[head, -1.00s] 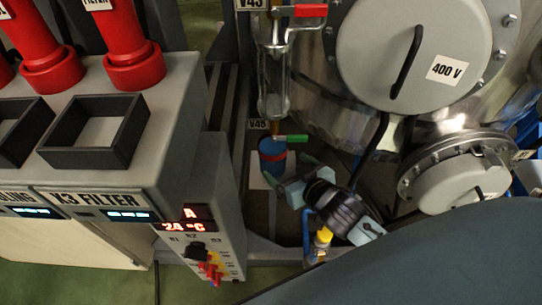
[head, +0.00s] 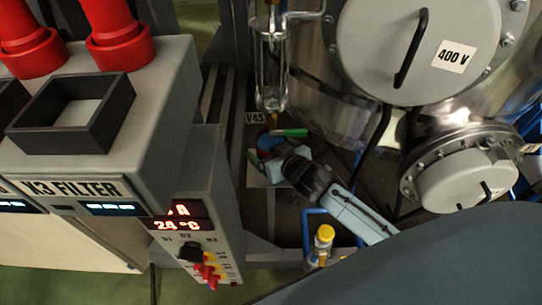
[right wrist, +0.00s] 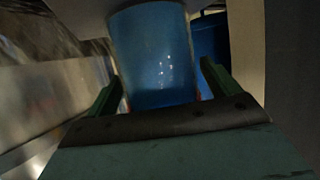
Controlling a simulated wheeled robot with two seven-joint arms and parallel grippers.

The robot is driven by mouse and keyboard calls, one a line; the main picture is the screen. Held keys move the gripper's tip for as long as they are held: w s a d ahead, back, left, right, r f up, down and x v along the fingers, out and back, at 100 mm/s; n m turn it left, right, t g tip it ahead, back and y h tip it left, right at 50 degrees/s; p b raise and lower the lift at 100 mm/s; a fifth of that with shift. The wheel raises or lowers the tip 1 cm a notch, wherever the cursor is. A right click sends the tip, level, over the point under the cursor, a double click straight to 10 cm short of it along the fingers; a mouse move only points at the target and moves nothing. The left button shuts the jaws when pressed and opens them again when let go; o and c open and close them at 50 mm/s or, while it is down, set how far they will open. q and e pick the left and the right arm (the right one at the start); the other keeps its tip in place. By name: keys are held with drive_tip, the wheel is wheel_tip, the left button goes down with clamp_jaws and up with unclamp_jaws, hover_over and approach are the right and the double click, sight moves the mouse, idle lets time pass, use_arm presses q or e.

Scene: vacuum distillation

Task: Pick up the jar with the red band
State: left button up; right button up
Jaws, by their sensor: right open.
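The blue jar (head: 268,143) stands on a pale plate below the V45 valve in the head view, partly hidden by my right gripper (head: 276,155). In the right wrist view the jar (right wrist: 155,50) fills the upper middle, with a trace of red low at its sides. My right gripper (right wrist: 160,80) is open, with one green finger on each side of the jar. I cannot tell whether either finger touches it. The band is mostly hidden behind the gripper's body. My left gripper is not in view.
The grey K3 filter cabinet (head: 190,170) stands to the left. A large steel tank (head: 330,110) is behind on the right, and a yellow-capped fitting (head: 324,234) is in front.

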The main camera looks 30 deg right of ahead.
drive_tip(key=c, duration=1.5)
drive_tip(key=shift+w+r, duration=0.1)
drive_tip(key=shift+c, duration=0.4)
drive_tip(key=shift+r, duration=0.1)
